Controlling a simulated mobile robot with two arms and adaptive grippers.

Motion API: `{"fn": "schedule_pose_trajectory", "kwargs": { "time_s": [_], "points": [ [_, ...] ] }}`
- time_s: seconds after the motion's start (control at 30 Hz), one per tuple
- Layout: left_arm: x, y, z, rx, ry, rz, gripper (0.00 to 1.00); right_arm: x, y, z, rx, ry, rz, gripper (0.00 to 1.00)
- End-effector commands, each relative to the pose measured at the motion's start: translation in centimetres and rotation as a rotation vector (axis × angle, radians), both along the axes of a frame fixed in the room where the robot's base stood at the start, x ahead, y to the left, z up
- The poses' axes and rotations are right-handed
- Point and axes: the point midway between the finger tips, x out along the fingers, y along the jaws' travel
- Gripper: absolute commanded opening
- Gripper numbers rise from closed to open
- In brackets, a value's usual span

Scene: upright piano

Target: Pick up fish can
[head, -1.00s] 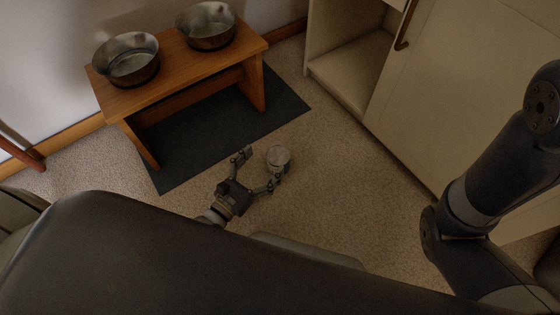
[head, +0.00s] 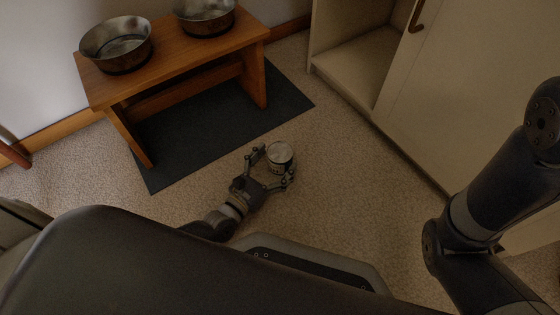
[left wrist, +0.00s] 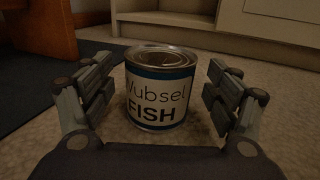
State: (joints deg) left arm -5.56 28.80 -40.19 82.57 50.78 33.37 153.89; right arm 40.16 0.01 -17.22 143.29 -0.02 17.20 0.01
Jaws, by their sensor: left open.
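The fish can (head: 280,156) stands upright on the carpet in the head view, near the corner of the dark mat. In the left wrist view the can (left wrist: 159,92) shows a white label with a dark blue band and the word FISH. My left gripper (head: 272,168) is open, with its fingers on either side of the can. In the left wrist view the left gripper's fingers (left wrist: 160,98) stand apart from the can, with a gap on each side. My right gripper is not in view; only part of the right arm shows at the right.
A wooden bench (head: 170,65) with two metal bowls (head: 115,44) (head: 205,16) stands on the dark mat (head: 215,125) at the upper left. A pale cabinet (head: 470,100) with an open compartment is at the upper right. Carpet (head: 345,190) right of the can is clear.

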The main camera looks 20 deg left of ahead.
Motion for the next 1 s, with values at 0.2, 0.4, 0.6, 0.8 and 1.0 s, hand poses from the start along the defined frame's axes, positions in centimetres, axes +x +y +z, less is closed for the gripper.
{"fn": "schedule_pose_trajectory", "kwargs": {
  "time_s": [0.2,0.4,0.6,0.8,1.0],
  "points": [
    [2.1,-0.7,-0.2,0.0,0.001,0.001,0.81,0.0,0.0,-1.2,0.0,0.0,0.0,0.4],
    [2.2,-0.7,0.0,0.0,0.001,0.001,0.81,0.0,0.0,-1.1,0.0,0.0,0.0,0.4],
    [2.1,-0.7,0.0,0.0,0.001,0.001,0.43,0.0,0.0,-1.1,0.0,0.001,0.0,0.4],
    [2.2,-0.7,0.1,-0.001,-0.002,0.001,0.22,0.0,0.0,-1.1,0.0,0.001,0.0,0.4],
    [2.2,-0.7,0.2,0.0,-0.001,0.001,0.22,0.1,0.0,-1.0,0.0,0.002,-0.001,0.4]
  ]
}}
